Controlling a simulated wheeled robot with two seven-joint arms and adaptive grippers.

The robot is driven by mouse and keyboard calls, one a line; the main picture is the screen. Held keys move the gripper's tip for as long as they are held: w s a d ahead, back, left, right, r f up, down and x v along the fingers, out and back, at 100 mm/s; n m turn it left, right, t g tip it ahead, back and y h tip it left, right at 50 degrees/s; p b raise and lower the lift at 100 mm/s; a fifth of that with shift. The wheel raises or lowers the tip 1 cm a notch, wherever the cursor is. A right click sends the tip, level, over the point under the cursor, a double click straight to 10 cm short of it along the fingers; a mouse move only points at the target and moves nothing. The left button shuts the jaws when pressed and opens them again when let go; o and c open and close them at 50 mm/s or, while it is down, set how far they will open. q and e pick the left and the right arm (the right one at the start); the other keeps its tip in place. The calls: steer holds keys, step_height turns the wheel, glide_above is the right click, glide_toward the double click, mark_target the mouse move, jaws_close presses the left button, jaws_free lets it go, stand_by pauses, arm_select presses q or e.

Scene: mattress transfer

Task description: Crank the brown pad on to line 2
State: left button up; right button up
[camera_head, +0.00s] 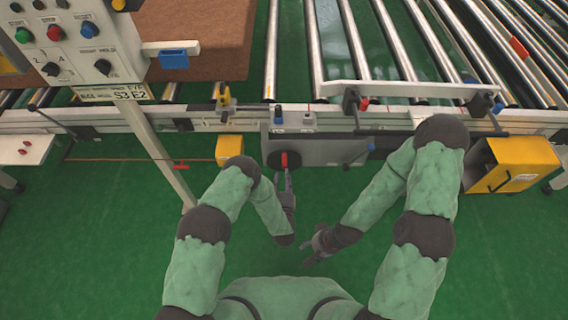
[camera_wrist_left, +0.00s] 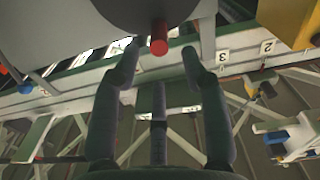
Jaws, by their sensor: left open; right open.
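The brown pad (camera_head: 215,40) lies at the upper left on the conveyor, partly hidden by the control panel. A crank wheel, a dark disc (camera_head: 274,158) with a red handle (camera_head: 284,160), is on the conveyor's front side. My left gripper (camera_head: 286,176) is open just below the red handle. In the left wrist view the red handle (camera_wrist_left: 158,40) shows between and slightly beyond the fingertips (camera_wrist_left: 160,58); contact cannot be told. My right gripper (camera_head: 316,247) is open and empty over the green floor, to the lower right. Number labels 3 (camera_wrist_left: 222,57) and 2 (camera_wrist_left: 267,47) show on the rail.
A control panel (camera_head: 70,45) with coloured buttons stands at the upper left on a slanted post (camera_head: 155,150). Roller lines (camera_head: 400,45) fill the upper right, with a white bar (camera_head: 400,89) across their front. A yellow box (camera_head: 515,160) is at the right. The floor in front is clear.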

mark_target(284, 167)
arm_select(q)
steer(key=w+b, duration=0.2)
steer(key=w, duration=0.4)
steer(key=shift+w+f, duration=0.1)
steer(key=shift+w, duration=0.85)
jaws_close()
